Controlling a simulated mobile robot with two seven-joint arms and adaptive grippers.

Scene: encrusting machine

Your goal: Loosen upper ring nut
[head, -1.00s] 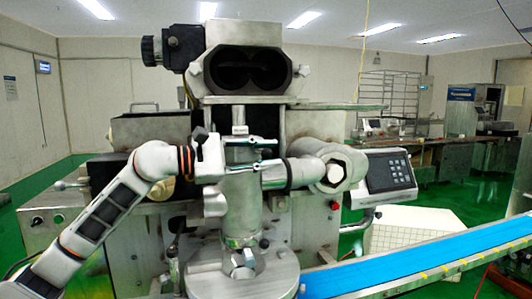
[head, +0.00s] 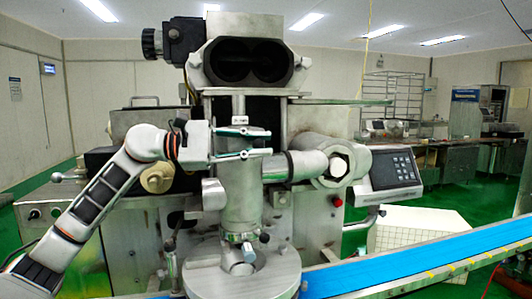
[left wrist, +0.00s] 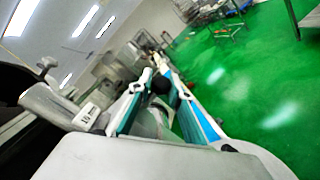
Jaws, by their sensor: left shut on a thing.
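My left gripper (head: 243,143) reaches in from the left at the top of the machine's upright metal cylinder (head: 241,205). Its two teal-padded fingers are closed on the cylinder's upper end, which I take as the upper ring nut (head: 246,142). The fingers cover much of it, so its edges and thread are hard to make out. In the left wrist view the fingers (left wrist: 160,115) stand on either side of a grey metal surface, with a dark round knob beyond. My right gripper is not in view.
The twin-hole metal housing (head: 248,62) is above. A control panel (head: 392,170) and a blue conveyor (head: 400,262) are at the right. A round base plate (head: 240,275) lies below.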

